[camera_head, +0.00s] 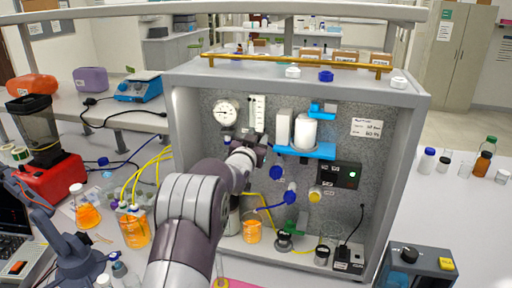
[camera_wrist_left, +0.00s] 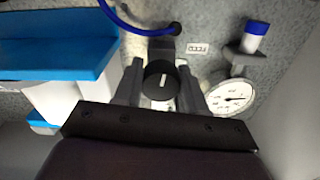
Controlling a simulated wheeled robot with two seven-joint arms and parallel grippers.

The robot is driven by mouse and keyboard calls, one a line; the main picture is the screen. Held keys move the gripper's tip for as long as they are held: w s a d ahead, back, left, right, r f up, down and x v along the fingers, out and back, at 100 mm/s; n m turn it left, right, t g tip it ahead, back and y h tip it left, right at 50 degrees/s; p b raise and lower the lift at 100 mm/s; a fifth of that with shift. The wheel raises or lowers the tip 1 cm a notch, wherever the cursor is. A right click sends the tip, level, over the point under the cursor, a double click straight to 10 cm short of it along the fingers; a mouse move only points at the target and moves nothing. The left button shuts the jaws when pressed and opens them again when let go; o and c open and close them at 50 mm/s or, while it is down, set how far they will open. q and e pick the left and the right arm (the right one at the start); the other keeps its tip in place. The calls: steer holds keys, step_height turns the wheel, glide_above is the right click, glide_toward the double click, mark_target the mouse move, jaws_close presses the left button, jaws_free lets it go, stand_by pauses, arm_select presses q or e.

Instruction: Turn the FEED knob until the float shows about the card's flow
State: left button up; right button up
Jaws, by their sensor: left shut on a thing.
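My left gripper (camera_head: 246,154) reaches into the grey rig at its back panel, below the flow tube. In the left wrist view, its two fingers (camera_wrist_left: 160,82) are shut on the sides of a round black knob (camera_wrist_left: 158,87) with a white pointer line. I take this as the FEED knob; no name on it is readable. In the head view my gripper and arm hide the knob. The flow tube (camera_head: 257,112) stands upright on a white scale; its float is too small to read. The white card (camera_head: 367,128) is on the panel's right; its writing is too blurred. My right gripper is not in view.
A round dial gauge (camera_head: 226,113) is left of the flow tube and close to the fingers in the wrist view. A blue bracket (camera_head: 309,150) holds a white cylinder right of my gripper. Beakers and tubing crowd the rig floor.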

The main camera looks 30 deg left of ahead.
arm_select(q)
steer(key=m+b, duration=0.2)
steer(key=b, duration=0.1)
steer(key=m+b, duration=0.3)
steer(key=b, duration=0.1)
steer(key=m+b, duration=0.3)
steer(key=shift+d+f+b, duration=0.15)
steer(key=shift+f+b, duration=0.2)
steer(key=m+b, duration=0.2)
steer(key=m, duration=0.1)
steer(key=shift+m, duration=0.3)
steer(key=shift+r+m+b, duration=0.1)
steer(key=shift+m+b, duration=1)
steer(key=shift+m, duration=1.2)
steer(key=o, duration=1)
steer(key=shift+d, duration=0.1)
steer(key=shift+s+b, duration=0.3)
steer(key=shift+b, duration=0.05)
steer(key=b+v, duration=0.2)
steer(key=v, duration=1)
steer(key=shift+d+r+b, duration=0.1)
steer(key=shift+b, duration=0.2)
